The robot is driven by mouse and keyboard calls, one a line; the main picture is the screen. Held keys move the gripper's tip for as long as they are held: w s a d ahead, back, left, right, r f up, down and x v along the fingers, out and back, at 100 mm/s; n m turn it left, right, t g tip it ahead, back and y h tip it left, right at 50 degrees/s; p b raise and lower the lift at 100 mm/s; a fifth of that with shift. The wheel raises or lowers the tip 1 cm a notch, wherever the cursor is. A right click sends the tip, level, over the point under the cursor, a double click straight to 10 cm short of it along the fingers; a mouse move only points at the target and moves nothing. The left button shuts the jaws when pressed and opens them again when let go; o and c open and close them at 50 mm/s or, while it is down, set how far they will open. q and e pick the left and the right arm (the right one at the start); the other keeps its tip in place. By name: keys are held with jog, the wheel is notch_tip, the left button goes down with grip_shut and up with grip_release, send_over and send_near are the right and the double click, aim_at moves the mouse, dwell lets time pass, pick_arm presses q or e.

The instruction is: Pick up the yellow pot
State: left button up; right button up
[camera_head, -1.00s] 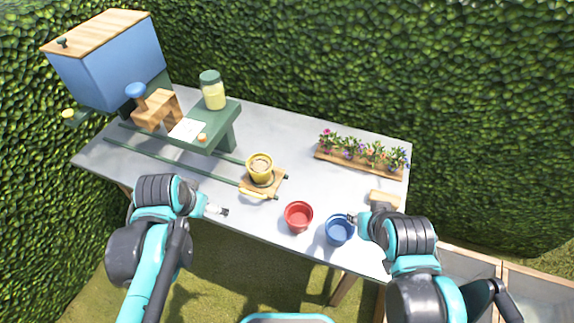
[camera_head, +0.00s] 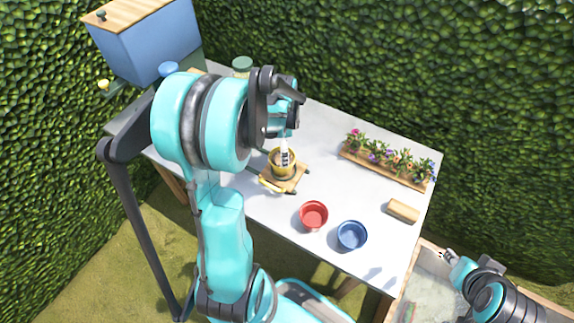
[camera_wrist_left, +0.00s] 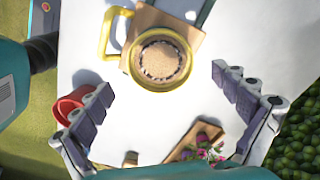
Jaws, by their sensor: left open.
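The yellow pot (camera_head: 281,173) stands upright on a small wooden tray (camera_head: 297,184) near the middle of the table. It has a light brown filling. In the left wrist view the pot (camera_wrist_left: 160,62) is seen from above, just ahead of the fingers, with a yellow loop at its upper left. My left gripper (camera_head: 285,147) is over the pot in the head view. In the left wrist view its fingers (camera_wrist_left: 162,80) are wide apart with nothing between them. My right gripper (camera_head: 447,256) is beyond the table's right side; its jaws are too small to read.
A red pot (camera_head: 314,215) and a blue pot (camera_head: 352,235) stand along the front edge. A flower planter (camera_head: 385,168) lies at the back right, with a tan block (camera_head: 404,210) near it. A blue box (camera_head: 148,45) is at the back left.

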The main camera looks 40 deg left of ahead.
aim_at(274, 156)
pick_arm(q)
notch_tip(274, 156, down, 5)
jog(key=shift+a+b, duration=0.1)
jog(key=shift+b, duration=0.85)
jog(key=shift+r, duration=0.1)
jog(key=shift+c, duration=0.4)
jog(key=c, duration=1.6)
jog(key=shift+o, duration=0.2)
jog(key=shift+r, duration=0.15)
